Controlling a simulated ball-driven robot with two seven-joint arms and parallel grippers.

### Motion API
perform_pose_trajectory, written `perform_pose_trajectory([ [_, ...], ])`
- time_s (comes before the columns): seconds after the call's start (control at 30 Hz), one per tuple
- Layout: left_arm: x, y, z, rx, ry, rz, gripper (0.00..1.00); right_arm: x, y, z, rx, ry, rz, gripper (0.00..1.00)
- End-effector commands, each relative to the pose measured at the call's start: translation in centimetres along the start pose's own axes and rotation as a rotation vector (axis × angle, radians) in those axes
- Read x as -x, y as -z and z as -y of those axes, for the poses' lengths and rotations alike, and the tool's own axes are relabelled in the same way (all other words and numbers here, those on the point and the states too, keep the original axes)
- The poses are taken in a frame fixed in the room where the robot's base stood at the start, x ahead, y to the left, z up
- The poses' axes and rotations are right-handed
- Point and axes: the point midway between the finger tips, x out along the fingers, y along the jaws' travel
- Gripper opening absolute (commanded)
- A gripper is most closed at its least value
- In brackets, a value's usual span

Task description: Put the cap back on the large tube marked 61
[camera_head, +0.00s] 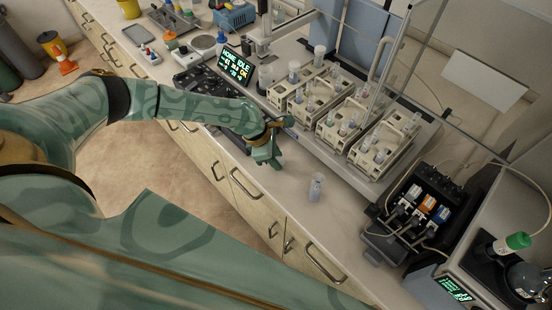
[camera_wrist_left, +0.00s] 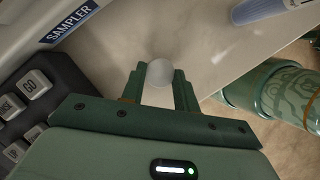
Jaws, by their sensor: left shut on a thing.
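My left gripper (camera_head: 268,160) hangs over the bench near its front edge, beside the keyboard. In the left wrist view its fingers (camera_wrist_left: 160,82) are shut on a small, round, whitish cap (camera_wrist_left: 160,71). The cap cannot be made out in the head view. A large translucent tube (camera_head: 316,187) stands alone on the bench, to the right of the gripper and apart from it. Part of a tube with a bluish side also shows at the top right of the left wrist view (camera_wrist_left: 268,9). I cannot read its number. My right gripper is not in view.
Racks of tubes (camera_head: 346,122) stand behind the gripper on a tray. A black device with coloured labels (camera_head: 428,205) stands to the right. A keyboard (camera_head: 205,88) and a lit display (camera_head: 236,64) are at the left. The bench around the lone tube is clear.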

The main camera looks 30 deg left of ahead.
Motion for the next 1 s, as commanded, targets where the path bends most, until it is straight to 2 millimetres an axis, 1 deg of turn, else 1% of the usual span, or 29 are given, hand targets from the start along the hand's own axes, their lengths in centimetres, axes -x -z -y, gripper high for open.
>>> perform_pose_trajectory([
  [0.03,1.1,-0.4,-0.1,-0.001,-0.002,0.001,0.1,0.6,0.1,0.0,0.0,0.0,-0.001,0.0],
  [0.07,1.6,-0.6,0.0,-0.002,-0.002,0.001,0.1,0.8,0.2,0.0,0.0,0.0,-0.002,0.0],
  [0.17,3.5,-1.0,1.4,-0.003,0.001,0.001,0.1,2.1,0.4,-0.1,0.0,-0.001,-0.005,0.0],
  [0.3,6.8,-1.7,3.6,0.0,0.002,0.0,0.1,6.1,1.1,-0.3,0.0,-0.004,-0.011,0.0],
  [0.4,8.0,-1.9,4.6,0.001,0.002,0.0,0.1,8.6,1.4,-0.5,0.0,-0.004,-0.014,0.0],
  [0.47,8.7,-1.9,5.4,0.002,0.003,-0.001,0.1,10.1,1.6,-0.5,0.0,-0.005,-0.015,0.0],
  [0.5,8.9,-1.8,6.2,0.002,0.006,-0.001,0.1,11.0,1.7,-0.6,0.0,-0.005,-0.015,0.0],
  [0.6,9.7,-1.6,7.9,0.002,0.005,-0.001,0.1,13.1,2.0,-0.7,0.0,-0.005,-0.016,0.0],
  [0.7,10.5,-1.4,9.6,0.004,0.004,-0.001,0.1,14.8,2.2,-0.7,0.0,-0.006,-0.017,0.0],
  [0.8,11.0,-1.2,11.1,0.002,0.005,-0.001,0.1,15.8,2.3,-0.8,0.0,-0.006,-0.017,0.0],
  [1.0,11.7,-0.9,12.9,-0.001,0.001,-0.001,0.1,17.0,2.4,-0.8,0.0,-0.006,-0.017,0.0],
])
